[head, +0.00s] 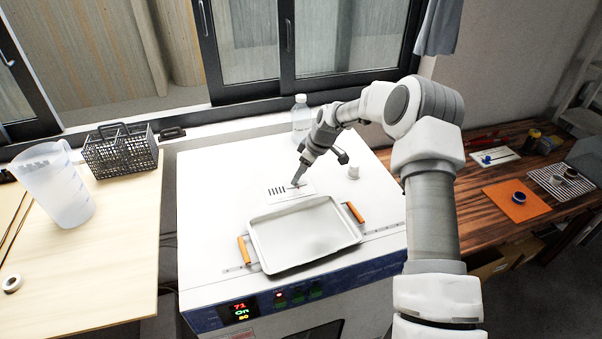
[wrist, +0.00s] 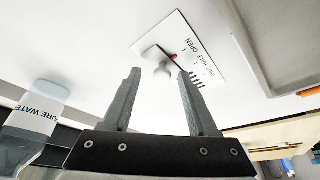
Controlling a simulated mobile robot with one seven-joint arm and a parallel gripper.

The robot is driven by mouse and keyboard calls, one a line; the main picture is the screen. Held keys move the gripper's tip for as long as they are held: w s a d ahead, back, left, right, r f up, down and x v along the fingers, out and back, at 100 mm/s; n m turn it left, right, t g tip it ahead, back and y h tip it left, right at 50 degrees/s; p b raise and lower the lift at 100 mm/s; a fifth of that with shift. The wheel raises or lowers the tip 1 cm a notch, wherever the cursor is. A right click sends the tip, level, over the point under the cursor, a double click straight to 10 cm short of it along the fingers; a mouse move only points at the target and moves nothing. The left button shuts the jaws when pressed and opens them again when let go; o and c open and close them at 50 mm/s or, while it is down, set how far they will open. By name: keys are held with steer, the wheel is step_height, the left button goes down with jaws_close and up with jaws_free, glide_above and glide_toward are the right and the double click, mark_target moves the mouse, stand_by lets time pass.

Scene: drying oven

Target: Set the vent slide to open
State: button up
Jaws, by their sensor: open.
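The vent plate (head: 280,195) is a white label with dark slots on the oven's top, under my gripper. It also shows in the wrist view (wrist: 208,58), printed with HALF and OPEN and a partly legible third word. The slide's white knob (wrist: 157,57) stands at the plate, with a red pointer (wrist: 173,57) beside it. The pointer looks nearer the OPEN end, but I cannot tell its exact mark. My gripper (wrist: 160,77) is open, its fingers on either side of the knob in that view; contact is not visible. In the head view my gripper (head: 298,182) hides the knob.
A tray (head: 305,235) with orange handles lies on the oven top, in front of the plate. The oven's left top is clear.

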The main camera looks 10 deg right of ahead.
steer(key=b+v, duration=0.1)
steer(key=v, duration=1.6)
steer(key=shift+d+r, duration=0.1)
steer(key=shift+d, duration=0.05)
